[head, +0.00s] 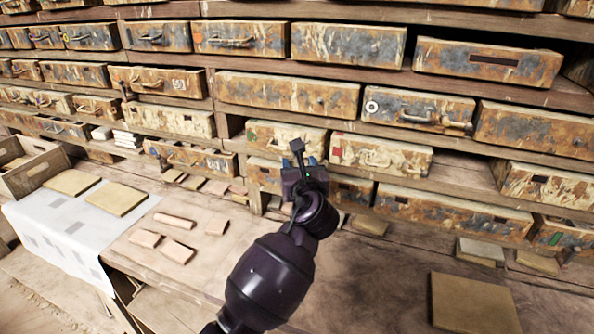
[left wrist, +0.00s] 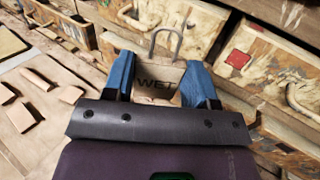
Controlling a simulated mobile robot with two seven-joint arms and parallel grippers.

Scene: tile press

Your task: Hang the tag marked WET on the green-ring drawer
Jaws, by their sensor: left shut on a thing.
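My left gripper (head: 312,163) is in front of the lower drawers in the head view. In the left wrist view its blue fingers (left wrist: 160,85) are shut on a tan tag (left wrist: 158,78) marked WET, with a grey wire hook (left wrist: 166,34) standing up from its top. The tag is mostly hidden behind the gripper in the head view. A worn drawer with a green mark (head: 285,137) is just behind and above the gripper. Another drawer with a green mark (head: 562,236) is at the far right. Both marks are too small to tell if they are rings. My right gripper is out of view.
A drawer with a red square (head: 381,153) is right of the gripper; its red patch also shows in the left wrist view (left wrist: 238,59). A drawer with a white ring (head: 418,108) is above. Clay tiles (head: 176,251) lie on the bench.

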